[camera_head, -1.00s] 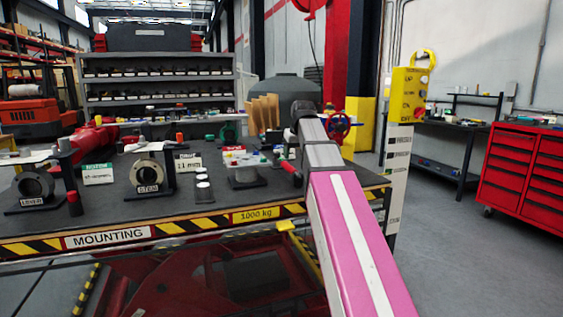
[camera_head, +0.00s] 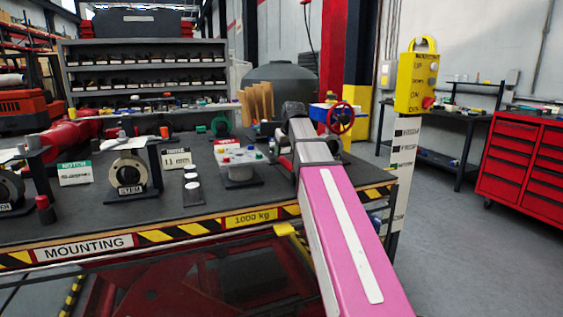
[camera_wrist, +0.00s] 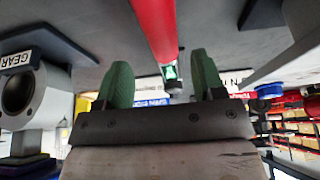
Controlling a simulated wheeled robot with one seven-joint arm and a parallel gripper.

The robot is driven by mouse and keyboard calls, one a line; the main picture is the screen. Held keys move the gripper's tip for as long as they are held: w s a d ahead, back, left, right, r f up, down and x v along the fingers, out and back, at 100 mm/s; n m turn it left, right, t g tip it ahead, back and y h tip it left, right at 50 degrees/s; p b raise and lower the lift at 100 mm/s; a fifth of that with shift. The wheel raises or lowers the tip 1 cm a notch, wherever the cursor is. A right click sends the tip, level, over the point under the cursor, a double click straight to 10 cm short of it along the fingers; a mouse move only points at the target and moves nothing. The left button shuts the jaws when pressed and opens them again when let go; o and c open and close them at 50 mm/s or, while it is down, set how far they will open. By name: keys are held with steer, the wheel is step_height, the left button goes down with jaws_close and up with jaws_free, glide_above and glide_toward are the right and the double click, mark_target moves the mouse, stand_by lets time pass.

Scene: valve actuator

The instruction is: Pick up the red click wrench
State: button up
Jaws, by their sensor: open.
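In the wrist view, a long red cylinder (camera_wrist: 153,28), which looks like the red wrench's handle, runs from the top edge down toward the gap between my fingers. Its near end shows a dark and green part. My gripper (camera_wrist: 162,78) is open, with its two green fingertips either side of that near end. Nothing is clamped, and I cannot tell whether the fingers touch it. In the head view my pink arm reaches over the right part of the bench and hides the gripper. I cannot make out the wrench there.
The dark workbench (camera_head: 110,215) holds the STEM stand (camera_head: 130,172), a light block with coloured knobs (camera_head: 238,160), wooden handles (camera_head: 257,103) and a red handwheel (camera_head: 341,118). A yellow control box (camera_head: 417,80) stands right. Floor is clear before the red tool cabinet (camera_head: 525,165).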

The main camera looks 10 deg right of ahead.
mark_target(284, 158)
steer(key=shift+s+a+x, duration=0.1)
steer(key=shift+x, duration=1.25)
steer(key=shift+s+a+x, duration=0.1)
steer(key=shift+x, duration=1.25)
jaws_close()
